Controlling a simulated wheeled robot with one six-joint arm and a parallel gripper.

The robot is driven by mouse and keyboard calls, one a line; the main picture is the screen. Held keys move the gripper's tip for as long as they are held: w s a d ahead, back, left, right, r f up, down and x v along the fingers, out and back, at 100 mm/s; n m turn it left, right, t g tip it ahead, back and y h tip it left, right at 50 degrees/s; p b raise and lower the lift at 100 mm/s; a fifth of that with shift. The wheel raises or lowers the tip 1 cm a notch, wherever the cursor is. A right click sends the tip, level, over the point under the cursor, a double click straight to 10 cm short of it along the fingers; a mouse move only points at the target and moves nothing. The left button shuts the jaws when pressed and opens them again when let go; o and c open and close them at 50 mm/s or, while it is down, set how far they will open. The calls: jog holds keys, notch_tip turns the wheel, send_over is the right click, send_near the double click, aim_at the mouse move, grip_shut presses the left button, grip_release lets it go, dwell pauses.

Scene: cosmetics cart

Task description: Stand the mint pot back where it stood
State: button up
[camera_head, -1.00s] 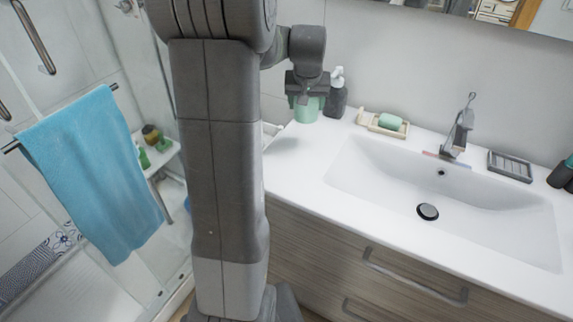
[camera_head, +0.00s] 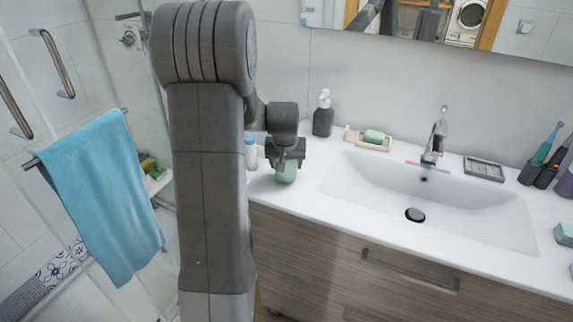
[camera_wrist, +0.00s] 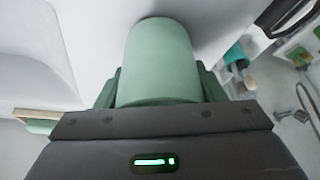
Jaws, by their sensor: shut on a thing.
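The mint pot (camera_head: 286,174) is a plain pale green cylinder at the left end of the white counter (camera_head: 305,197). My gripper (camera_head: 286,158) is shut on it from above and hides its upper part in the head view. In the wrist view the pot (camera_wrist: 159,62) sits between the two fingers and fills the middle. I cannot tell whether its base touches the counter or hangs just over it.
A dark soap dispenser (camera_head: 323,118) and a soap dish (camera_head: 366,144) with green soap stand behind, near the wall. A white bottle with a blue cap (camera_head: 251,153) is left of the pot. The sink basin (camera_head: 450,195) lies to the right.

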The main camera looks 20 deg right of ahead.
jog(key=shift+f, duration=0.35)
jog(key=shift+f, duration=0.15)
jog(key=o, duration=1.1)
jog(key=shift+r, duration=0.4)
jog(key=v, duration=1.1)
jog(key=shift+s+a+r+b, duration=0.1)
jog(key=shift+s+r+b, duration=0.1)
jog(key=shift+s+b, duration=0.1)
jog(key=shift+w, duration=0.1)
